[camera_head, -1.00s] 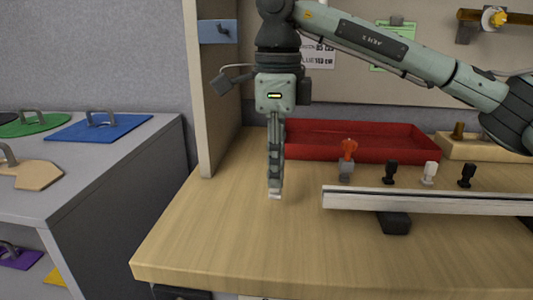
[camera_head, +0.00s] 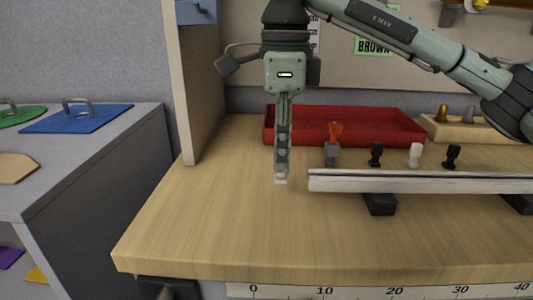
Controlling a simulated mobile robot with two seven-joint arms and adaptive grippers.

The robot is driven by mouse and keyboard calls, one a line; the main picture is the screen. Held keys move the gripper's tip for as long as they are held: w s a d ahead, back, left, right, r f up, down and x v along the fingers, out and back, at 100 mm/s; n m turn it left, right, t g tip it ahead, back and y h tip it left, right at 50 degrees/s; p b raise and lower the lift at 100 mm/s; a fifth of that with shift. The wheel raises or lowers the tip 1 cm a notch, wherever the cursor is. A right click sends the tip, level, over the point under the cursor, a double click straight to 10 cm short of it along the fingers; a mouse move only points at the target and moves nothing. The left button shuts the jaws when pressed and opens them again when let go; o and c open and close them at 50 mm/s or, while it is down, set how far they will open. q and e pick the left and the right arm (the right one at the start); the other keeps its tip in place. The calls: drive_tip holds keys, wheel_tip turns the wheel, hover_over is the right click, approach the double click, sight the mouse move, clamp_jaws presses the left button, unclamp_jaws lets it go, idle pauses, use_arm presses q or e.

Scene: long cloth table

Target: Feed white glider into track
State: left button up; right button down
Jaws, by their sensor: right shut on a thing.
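The track (camera_head: 420,183) is a long pale rail lying across dark supports, its open left end near the middle of the view. My right gripper (camera_head: 281,174) points straight down just left of that end, with a small gap between. It is shut on a small pale piece, the white glider (camera_head: 281,181), mostly hidden by the fingers; only a bit shows below the tips. Another white glider (camera_head: 415,154) stands behind the track, between two black ones (camera_head: 376,154) (camera_head: 452,156). My left gripper is not in view.
An orange-topped grey piece (camera_head: 333,143) stands behind the track's left part. A red tray (camera_head: 400,128) and a wooden block with knobs (camera_head: 470,132) are farther back. An upright panel (camera_head: 185,80) rises at left. The wooden table front is clear, with a ruler strip (camera_head: 380,291) below.

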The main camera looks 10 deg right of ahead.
drive_tip(key=shift+s+d, duration=0.25)
drive_tip(key=shift+d, duration=0.7)
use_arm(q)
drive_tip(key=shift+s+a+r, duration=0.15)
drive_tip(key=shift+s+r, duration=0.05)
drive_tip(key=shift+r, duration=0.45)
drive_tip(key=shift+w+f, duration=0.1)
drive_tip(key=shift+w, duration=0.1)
use_arm(e)
drive_tip(key=shift+d, duration=0.15)
use_arm(q)
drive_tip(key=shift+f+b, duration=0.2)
drive_tip(key=shift+b, duration=0.25)
use_arm(e)
drive_tip(key=shift+s+d, duration=0.2)
drive_tip(key=shift+d, duration=0.4)
drive_tip(key=shift+s+d, duration=0.2)
drive_tip(key=shift+d, duration=0.4)
use_arm(q)
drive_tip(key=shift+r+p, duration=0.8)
drive_tip(key=shift+p, duration=0.05)
use_arm(e)
drive_tip(key=shift+s+d, duration=0.5)
drive_tip(key=shift+d, duration=1.2)
drive_tip(key=shift+s+d, duration=0.5)
drive_tip(key=shift+d, duration=1.2)
drive_tip(key=shift+s+d, duration=0.5)
drive_tip(key=shift+d, duration=1.2)
